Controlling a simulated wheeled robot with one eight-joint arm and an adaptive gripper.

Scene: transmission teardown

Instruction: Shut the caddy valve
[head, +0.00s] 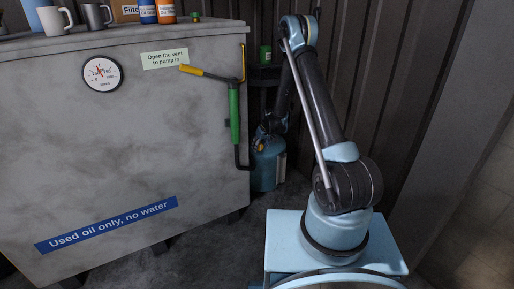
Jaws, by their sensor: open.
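The caddy appears to be the blue cylindrical container (266,172), upright on the floor in the corner, right of the big grey tank. A small orange-yellow part (260,147) shows at its top; it looks like the valve, but I cannot tell its position. My arm reaches up, over and down behind, so that my gripper (264,136) is small and dark just above the caddy's top. My gripper is open. Its fingertips are partly lost in shadow, and I cannot tell whether they touch the valve.
The grey tank (120,140) fills the left, with a gauge (102,73) and a green pump lever (235,115) with a yellow handle near the caddy. Mugs and bottles (156,12) stand on top. A green can (265,54) sits behind. Corrugated wall (400,70) closes the back.

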